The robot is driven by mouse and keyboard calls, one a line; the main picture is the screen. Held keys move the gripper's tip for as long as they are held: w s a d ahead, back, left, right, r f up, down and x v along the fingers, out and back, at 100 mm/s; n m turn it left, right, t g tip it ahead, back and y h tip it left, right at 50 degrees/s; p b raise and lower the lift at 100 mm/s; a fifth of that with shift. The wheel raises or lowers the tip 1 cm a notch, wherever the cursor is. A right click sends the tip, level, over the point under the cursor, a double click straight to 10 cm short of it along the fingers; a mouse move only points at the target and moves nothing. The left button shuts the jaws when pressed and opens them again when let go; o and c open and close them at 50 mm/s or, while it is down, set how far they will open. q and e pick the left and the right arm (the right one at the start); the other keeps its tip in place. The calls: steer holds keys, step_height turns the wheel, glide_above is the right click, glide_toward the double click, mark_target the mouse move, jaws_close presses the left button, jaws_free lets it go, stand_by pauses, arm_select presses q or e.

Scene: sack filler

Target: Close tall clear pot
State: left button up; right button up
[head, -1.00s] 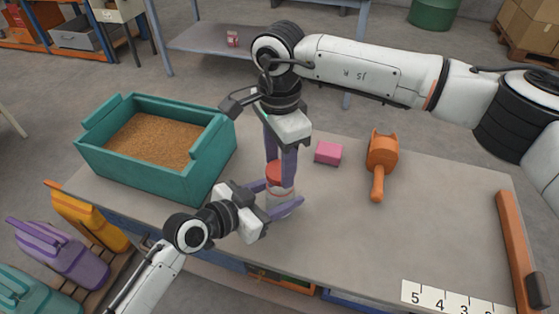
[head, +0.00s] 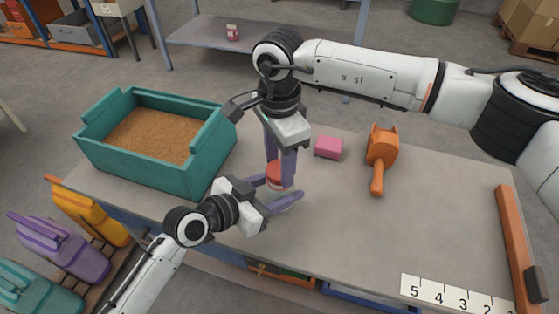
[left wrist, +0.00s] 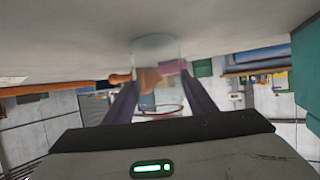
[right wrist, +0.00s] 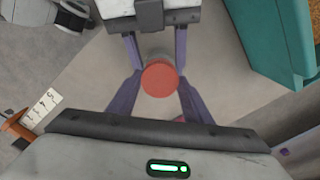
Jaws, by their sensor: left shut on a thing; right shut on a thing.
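The tall clear pot (head: 284,197) stands on the table, between the fingers of my left gripper (head: 277,192). Its see-through wall also shows in the left wrist view (left wrist: 155,48), with a thin red ring near its mouth. My left gripper is shut on the pot from the side. The round red lid (head: 277,175) is at the pot's mouth, and my right gripper (head: 281,177) is shut on it from above. In the right wrist view the lid (right wrist: 160,79) covers most of the pot from above. I cannot tell whether the lid is seated.
A teal crate of grain (head: 200,174) stands at the left of the table. A numbered strip (head: 450,293) and an orange bar (head: 515,240) lie at the right. The table between is clear.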

steer(key=shift+f, duration=0.45)
